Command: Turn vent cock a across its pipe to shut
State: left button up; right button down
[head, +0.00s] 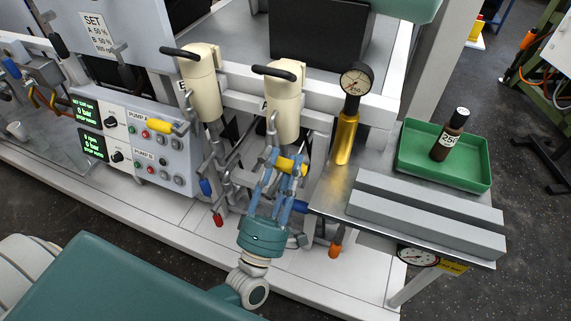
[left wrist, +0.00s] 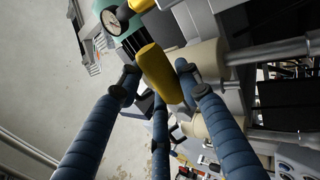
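Vent cock a shows a yellow handle (head: 292,166) below the cream pump head marked A (head: 284,108). The handle also shows large in the left wrist view (left wrist: 158,74). My left gripper (head: 285,161) has blue fingers on both sides of this handle in the head view. In the left wrist view the fingers (left wrist: 158,80) stand spread, with the handle between and beyond their tips. A gap shows at the left finger; whether the right finger touches cannot be told. The gripper partly hides the valve body and pipe. My right gripper is in neither view.
A gold cylinder with a gauge (head: 346,135) stands right of the gripper. A green tray (head: 412,160) holds a brown bottle (head: 450,137). Grey blocks (head: 428,213) lie on the side table.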

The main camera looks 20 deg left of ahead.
pick_arm(q)
jog(key=o, duration=0.3)
jog(key=shift+r, duration=0.1)
jog(key=shift+s+f, duration=0.15)
jog(key=shift+f, duration=0.05)
jog(key=v, duration=1.1)
jog(key=shift+s, duration=0.3)
jog(key=shift+f, duration=0.15)
